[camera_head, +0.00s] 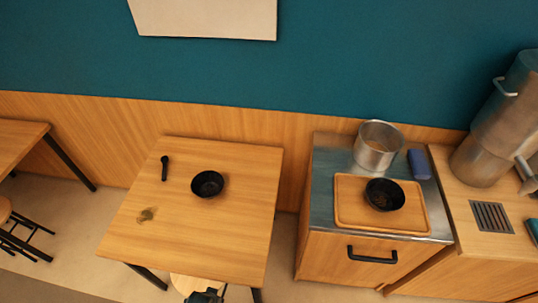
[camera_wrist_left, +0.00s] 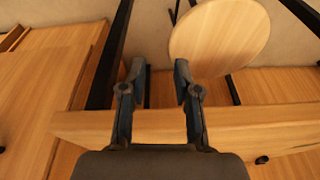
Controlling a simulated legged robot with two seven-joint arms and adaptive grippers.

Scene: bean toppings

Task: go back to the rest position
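My left gripper (camera_wrist_left: 158,72) shows in the left wrist view with its two fingers apart and nothing between them. It is over the edge of a wooden table, with a round stool seat beyond its fingertips. In the head view a small dark part (camera_head: 205,295) at the bottom edge, by the table's front edge, may be part of this gripper. My right gripper is not in view.
The wooden table (camera_head: 230,240) bears a black bowl (camera_head: 207,184), a black spoon (camera_head: 164,168) and a small brown patch (camera_head: 147,215). On the right counter are a metal pot (camera_head: 376,148), a blue object (camera_head: 419,164) and a wooden tray (camera_head: 350,212) with another black bowl (camera_head: 384,195).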

